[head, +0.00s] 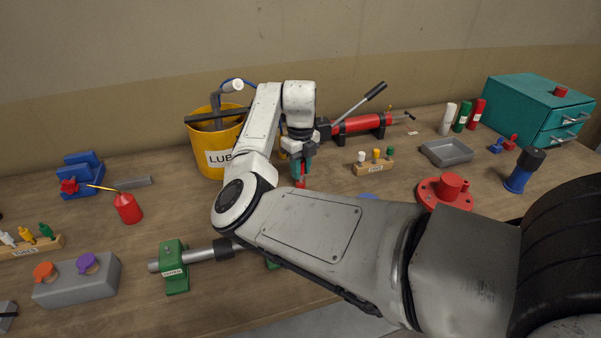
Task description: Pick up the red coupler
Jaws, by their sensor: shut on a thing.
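My gripper (300,172) points down at the middle of the bench, just beyond my forearm. It is shut on a small red piece, which looks like the red coupler (300,183). Only a little of the piece shows below the fingers, and I cannot tell whether it touches the bench top.
A yellow bucket (203,160) with a pump stands behind my arm at left. A red grease gun (360,124) lies on its rest behind right. A small wooden rack (373,168), a grey tray (447,152) and a red flanged fitting (446,190) stand to the right.

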